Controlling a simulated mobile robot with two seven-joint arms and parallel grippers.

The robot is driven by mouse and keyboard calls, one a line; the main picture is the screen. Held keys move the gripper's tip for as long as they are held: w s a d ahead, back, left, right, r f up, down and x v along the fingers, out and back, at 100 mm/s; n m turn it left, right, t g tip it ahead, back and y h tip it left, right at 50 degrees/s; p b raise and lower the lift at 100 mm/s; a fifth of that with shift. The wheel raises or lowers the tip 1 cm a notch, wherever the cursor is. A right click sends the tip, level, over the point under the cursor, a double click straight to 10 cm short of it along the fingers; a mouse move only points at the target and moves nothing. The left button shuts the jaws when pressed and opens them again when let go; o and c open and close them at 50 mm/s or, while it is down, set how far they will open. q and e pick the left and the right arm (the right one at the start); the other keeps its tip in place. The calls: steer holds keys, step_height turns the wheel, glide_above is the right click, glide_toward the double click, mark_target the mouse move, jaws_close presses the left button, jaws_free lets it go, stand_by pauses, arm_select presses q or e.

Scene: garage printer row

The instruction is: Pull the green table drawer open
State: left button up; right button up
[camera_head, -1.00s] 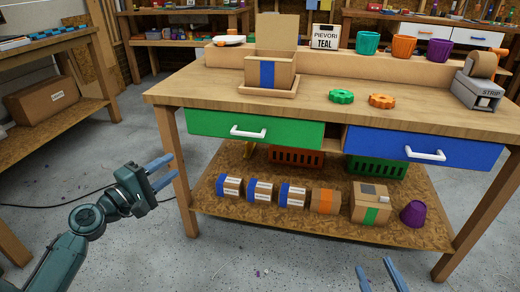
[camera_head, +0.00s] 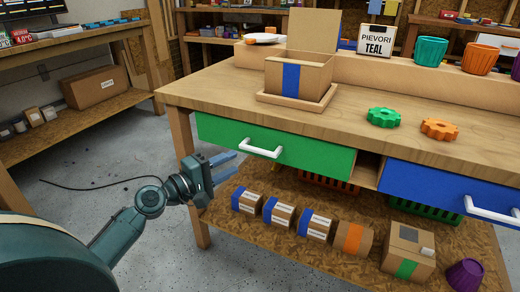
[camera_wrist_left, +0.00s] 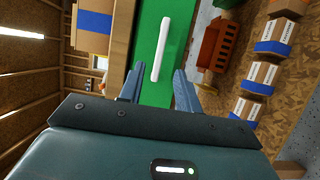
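The green drawer (camera_head: 310,157) sits under the left part of the wooden table top, its front flush with the frame, so it looks shut. Its white bar handle (camera_head: 260,147) is in the middle of its front. My left gripper (camera_head: 226,167) is open and empty, a little below and left of the handle in the head view. In the left wrist view the green drawer (camera_wrist_left: 148,60) and its white handle (camera_wrist_left: 161,50) lie ahead, with the open fingers (camera_wrist_left: 159,88) pointing at them and apart from the handle. My right gripper is out of view.
A blue drawer (camera_head: 440,190) is to the right. The table top carries an open carton (camera_head: 310,75) on a tray and green (camera_head: 383,117) and orange (camera_head: 440,129) gears. Several boxes stand on the lower shelf (camera_head: 265,245). The floor at left is clear except for a cable.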

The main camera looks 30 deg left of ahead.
mark_target(256, 152)
arm_select(q)
steer(key=x, duration=0.9)
steer(key=shift+w+d, duration=0.15)
steer(key=shift+w, duration=0.2)
jaws_close()
